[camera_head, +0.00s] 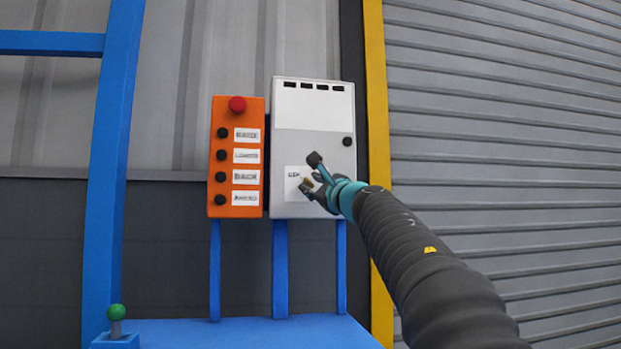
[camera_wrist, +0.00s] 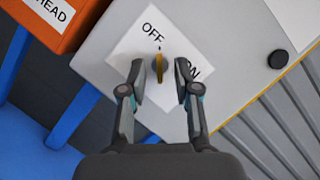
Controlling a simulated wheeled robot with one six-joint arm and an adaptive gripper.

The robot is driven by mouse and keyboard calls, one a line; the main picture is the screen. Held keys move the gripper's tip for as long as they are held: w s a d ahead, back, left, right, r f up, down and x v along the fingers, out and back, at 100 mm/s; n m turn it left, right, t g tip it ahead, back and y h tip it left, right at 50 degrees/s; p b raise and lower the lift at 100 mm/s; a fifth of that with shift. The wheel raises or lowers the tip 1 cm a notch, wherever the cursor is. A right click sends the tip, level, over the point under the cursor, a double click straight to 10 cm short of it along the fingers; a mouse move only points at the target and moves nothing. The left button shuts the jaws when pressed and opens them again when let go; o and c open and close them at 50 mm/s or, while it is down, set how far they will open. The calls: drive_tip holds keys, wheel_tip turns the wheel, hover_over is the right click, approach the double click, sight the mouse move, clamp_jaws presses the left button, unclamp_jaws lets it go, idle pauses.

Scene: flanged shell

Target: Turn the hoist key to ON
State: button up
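The hoist key (camera_wrist: 159,66) is a thin yellow-brown key in a dark round switch on a white label. Its upper end lines up with a small mark beside the word OFF, and ON is printed to the right. In the head view the key (camera_head: 307,181) is small and partly hidden by my gripper. My gripper (camera_wrist: 160,83) is open, its two fingers on either side of the key with gaps visible on both sides. In the head view my gripper (camera_head: 313,183) is at the lower part of the grey box. I cannot tell how deep the fingertips reach.
The grey control box (camera_head: 311,112) has a dark round knob (camera_head: 347,141) on its right. An orange button panel (camera_head: 238,205) with a red button (camera_head: 237,104) stands directly left. Blue posts (camera_head: 281,260) and a blue platform (camera_head: 240,335) are below.

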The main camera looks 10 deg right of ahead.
drive_tip(key=shift+w+a+r, duration=0.1)
drive_tip(key=shift+w+a, duration=0.05)
drive_tip(key=shift+w, duration=0.4)
clamp_jaws()
